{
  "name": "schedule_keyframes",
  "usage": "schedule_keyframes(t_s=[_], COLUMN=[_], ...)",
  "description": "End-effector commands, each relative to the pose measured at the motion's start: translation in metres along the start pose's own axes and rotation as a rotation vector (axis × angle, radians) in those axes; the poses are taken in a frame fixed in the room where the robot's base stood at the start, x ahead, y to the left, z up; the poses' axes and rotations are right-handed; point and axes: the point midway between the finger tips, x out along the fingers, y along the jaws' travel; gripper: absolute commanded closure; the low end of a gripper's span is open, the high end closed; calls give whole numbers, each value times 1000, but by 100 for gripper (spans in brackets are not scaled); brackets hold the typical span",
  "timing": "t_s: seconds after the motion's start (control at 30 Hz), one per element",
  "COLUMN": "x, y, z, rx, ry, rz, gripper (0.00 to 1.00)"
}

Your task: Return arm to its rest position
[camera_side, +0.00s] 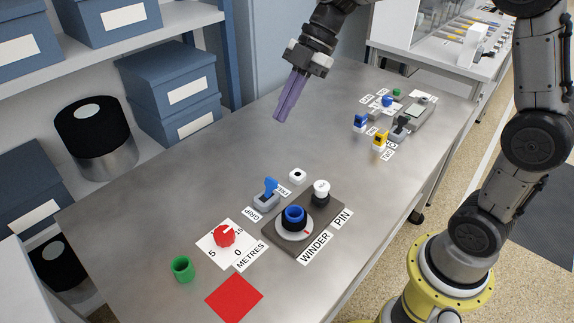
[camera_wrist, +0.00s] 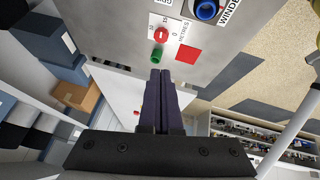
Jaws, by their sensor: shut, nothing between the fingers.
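My gripper (camera_side: 280,117) hangs over the far left part of the metal table (camera_side: 190,165) in the side view, its purple fingers pointing down. The fingers are shut and empty, and they touch nothing. In the wrist view the closed dark fingers (camera_wrist: 160,76) point toward the table's end, near the green ring and red square. The winder (camera_side: 294,224), with its blue core, stands at the front of the table, well away from my gripper.
A blue grip lever (camera_side: 270,188), white-topped pin (camera_side: 321,190), red metres dial (camera_side: 225,234), green ring (camera_side: 182,268) and red square (camera_side: 234,298) are on the table. Blue and yellow switches (camera_side: 380,141) stand at the back right. Shelves with blue boxes (camera_side: 172,85) line the left.

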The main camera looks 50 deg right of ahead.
Motion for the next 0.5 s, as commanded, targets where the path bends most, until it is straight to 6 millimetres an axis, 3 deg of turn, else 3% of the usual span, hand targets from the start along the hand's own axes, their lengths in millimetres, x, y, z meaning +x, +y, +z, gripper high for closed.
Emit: schedule_keyframes(t_s=[0.03, 0.2, 0.37, 0.5], x=[-14, -45, -60, -62], y=[-17, -77, -135, -176], z=[-14, -35, -36, -25], rx=[11, 167, 407, 642], ry=[-34, -146, -228, -261], rz=[24, 111, 236, 354], gripper=[100, 100, 100, 100])
